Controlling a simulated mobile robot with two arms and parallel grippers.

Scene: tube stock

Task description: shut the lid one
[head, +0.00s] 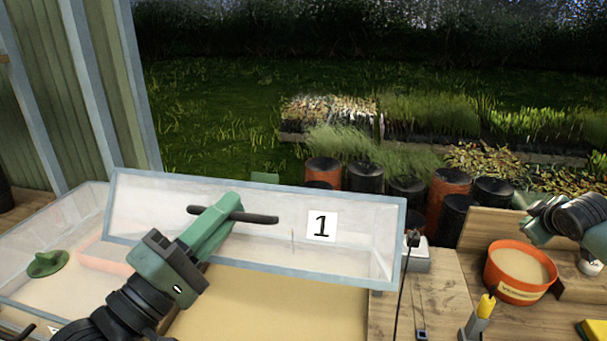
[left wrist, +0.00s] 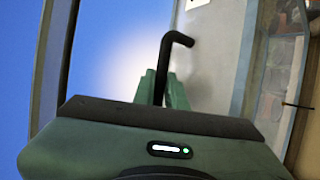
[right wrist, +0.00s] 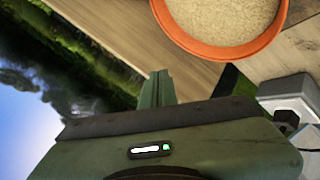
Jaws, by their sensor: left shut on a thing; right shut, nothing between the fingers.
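Lid one (head: 160,207) is a clear panel in a grey-blue frame with a white card marked 1 (head: 321,226). It stands raised and tilted at the back of a box of sand (head: 270,305). My left gripper (head: 232,212) is shut on the lid's black bar handle (head: 262,218). In the left wrist view the bent handle (left wrist: 178,38) passes between the fingers (left wrist: 165,90). My right gripper (head: 535,232) is shut and empty at the right, near an orange pot; its fingers also show in the right wrist view (right wrist: 157,90).
A neighbouring clear-walled compartment at the left holds a green object (head: 47,263). The orange pot (head: 515,290) of pale grain stands on the wooden bench (head: 440,290) at the right. A yellow-topped tool (head: 484,308) and a black cable (head: 402,290) are nearer the box.

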